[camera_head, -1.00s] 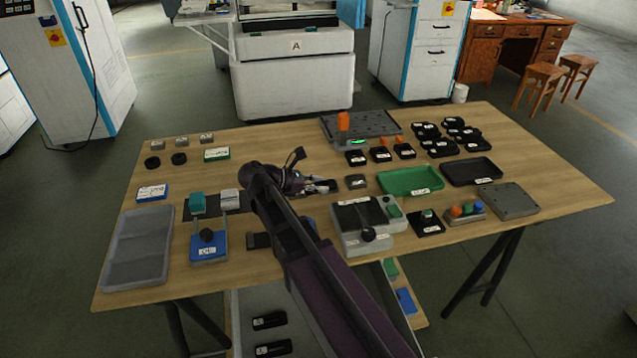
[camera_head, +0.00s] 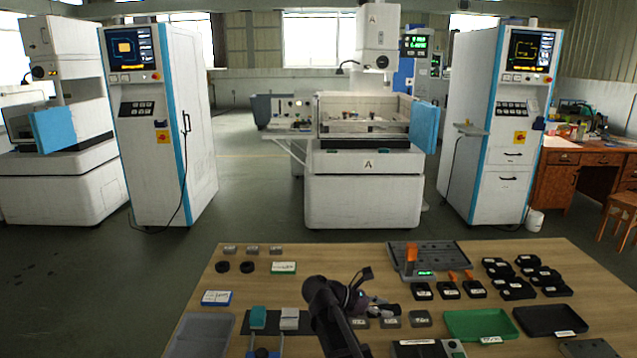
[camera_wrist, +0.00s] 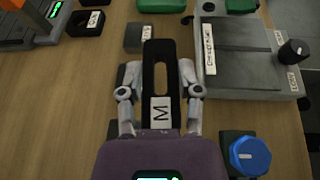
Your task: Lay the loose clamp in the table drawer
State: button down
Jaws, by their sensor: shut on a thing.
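The loose clamp (camera_wrist: 161,112) is a flat black slotted bar with a white label marked M. In the wrist view my gripper (camera_wrist: 160,72) is shut on it, a pale finger on each side, and the slotted end points away from my wrist. In the head view my gripper (camera_head: 384,308) is over the middle of the wooden table (camera_head: 330,262); the clamp is too small to make out clearly there. The table drawer is out of view in both current frames.
Small grey blocks (camera_head: 420,318) stand close to my gripper. A grey fixture (camera_wrist: 245,60) with a black knob and a blue knob (camera_wrist: 250,156) lie to the right in the wrist view. A green tray (camera_head: 462,322) and black tray (camera_head: 530,320) are farther right.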

jog(key=shift+f+b, duration=1.9)
jog(key=shift+b, duration=0.4)
notch_tip(320, 180, up, 20)
jog(key=p, duration=2)
jog(key=f+n+t+b, duration=0.1)
jog(key=f+b, duration=0.5)
jog(key=d+f+n+t+b, duration=0.1)
jog(key=f+t+b, duration=0.1)
jog(key=f+b, duration=0.5)
jog(key=d+f+n+t+y+b, duration=0.1)
jog(key=f+b, duration=0.5)
jog(key=shift+s+f+n+b, duration=0.1)
jog(key=shift+f+n+b, duration=0.2)
jog(key=w, duration=0.5)
jog(key=w+f+b, duration=0.1)
jog(key=w, duration=1)
jog(key=shift+d+f, duration=0.2)
jog(key=shift+f+b, duration=0.1)
jog(key=shift+b, duration=0.2)
